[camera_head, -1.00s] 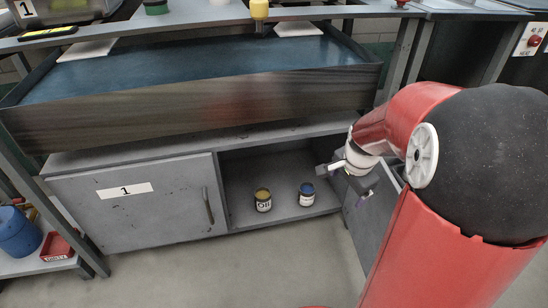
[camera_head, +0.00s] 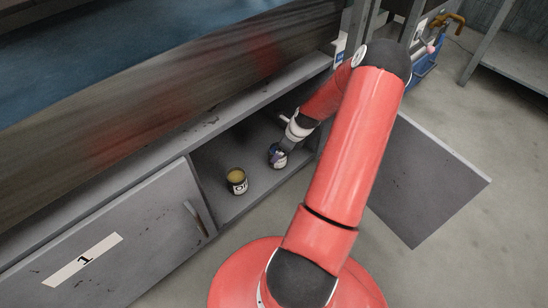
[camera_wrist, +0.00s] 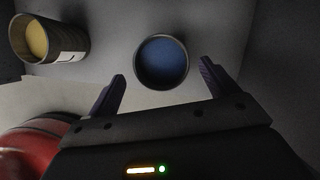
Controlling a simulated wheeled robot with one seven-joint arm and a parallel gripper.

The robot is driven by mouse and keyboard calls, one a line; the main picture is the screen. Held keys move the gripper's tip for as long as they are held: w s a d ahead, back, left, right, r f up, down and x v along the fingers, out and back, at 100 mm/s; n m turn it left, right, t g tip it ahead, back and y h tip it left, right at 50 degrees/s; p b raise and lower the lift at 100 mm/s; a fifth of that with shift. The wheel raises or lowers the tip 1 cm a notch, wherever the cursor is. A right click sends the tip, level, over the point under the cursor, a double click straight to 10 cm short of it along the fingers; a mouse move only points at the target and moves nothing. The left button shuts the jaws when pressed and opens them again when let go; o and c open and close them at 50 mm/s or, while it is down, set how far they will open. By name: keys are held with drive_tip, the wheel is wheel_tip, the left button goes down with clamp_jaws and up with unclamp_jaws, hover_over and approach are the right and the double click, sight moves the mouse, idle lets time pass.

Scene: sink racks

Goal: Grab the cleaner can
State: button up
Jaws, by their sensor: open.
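The can with a blue top (camera_head: 277,161), which looks like the cleaner can, stands upright inside the open cabinet, partly hidden by my gripper (camera_head: 284,148) in the head view. Its label is not readable. In the wrist view the round blue top of the can (camera_wrist: 162,60) shows in the middle, in the gap between the two fingertips of my gripper (camera_wrist: 162,72). The fingers are spread wide, one to each side of the can, with space visible on both sides. I cannot tell how far down the can they reach.
A can with a yellow top (camera_head: 237,182), labelled Oil, stands to the left on the cabinet floor. The closed cabinet door marked 1 (camera_head: 100,245) is at left. An opened door panel (camera_head: 425,180) stands out at right. The cabinet's top edge (camera_head: 215,118) runs above the opening.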

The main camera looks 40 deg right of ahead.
sight(276, 151)
drive_tip(key=x, duration=0.2)
drive_tip(key=b+x, duration=0.1)
drive_tip(key=x, duration=0.2)
drive_tip(key=shift+w, duration=0.4)
drive_tip(key=shift+c, duration=0.4)
drive_tip(key=c, duration=1.2)
drive_tip(key=shift+c, duration=0.3)
drive_tip(key=shift+r, duration=0.15)
